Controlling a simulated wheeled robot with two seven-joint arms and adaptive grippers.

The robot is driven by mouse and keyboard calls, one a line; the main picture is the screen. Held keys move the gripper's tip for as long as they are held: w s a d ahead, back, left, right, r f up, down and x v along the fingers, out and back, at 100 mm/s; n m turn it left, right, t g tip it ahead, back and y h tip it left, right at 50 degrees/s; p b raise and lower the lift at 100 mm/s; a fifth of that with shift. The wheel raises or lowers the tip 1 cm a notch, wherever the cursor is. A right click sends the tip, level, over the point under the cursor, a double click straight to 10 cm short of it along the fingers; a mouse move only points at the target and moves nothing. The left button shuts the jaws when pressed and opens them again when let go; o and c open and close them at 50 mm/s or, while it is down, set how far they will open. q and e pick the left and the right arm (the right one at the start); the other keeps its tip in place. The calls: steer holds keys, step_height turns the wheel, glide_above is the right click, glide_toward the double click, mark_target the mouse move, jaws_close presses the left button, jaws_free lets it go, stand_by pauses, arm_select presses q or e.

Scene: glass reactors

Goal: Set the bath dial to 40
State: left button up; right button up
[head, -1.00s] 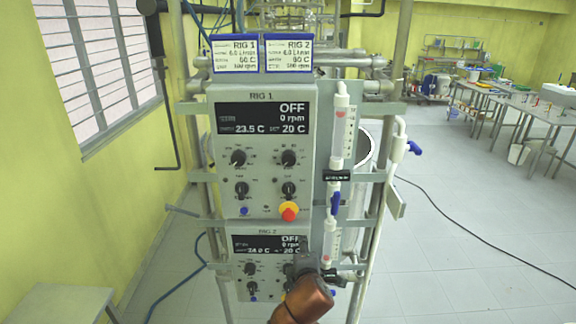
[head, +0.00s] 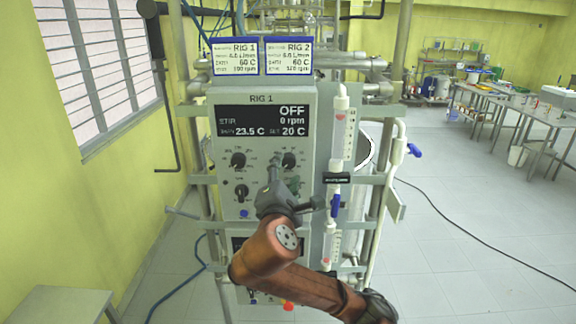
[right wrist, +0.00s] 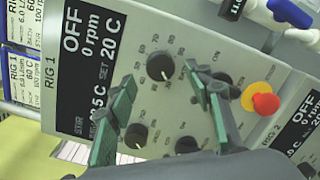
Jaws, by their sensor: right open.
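The RIG 1 panel (head: 264,98) reads OFF, 0 rpm, 23.5 C and SET 20 C. Its upper right dial (head: 289,160) is black in a ring of numbers, some readable as 50 to 80 in the right wrist view (right wrist: 160,67). I take it for the bath dial; its label is too small to read. My right gripper (head: 295,183) is open and empty in front of the panel's lower right. In the right wrist view, its green-padded fingers (right wrist: 161,77) spread either side of this dial, apparently short of it. My left gripper is out of view.
Other black dials sit upper left (head: 238,160) and lower left (head: 241,191). The lower right dial (right wrist: 226,88) and a red-yellow stop button (right wrist: 265,103) are close by. Flow tubes (head: 340,120) stand right of the panel. Rig 2's panel below is mostly hidden by my arm.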

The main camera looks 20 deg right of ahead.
mark_target(288, 164)
steer(key=shift+x, duration=1.95)
steer(key=shift+c, duration=0.6)
steer(key=c, duration=1)
steer(key=shift+c, duration=0.2)
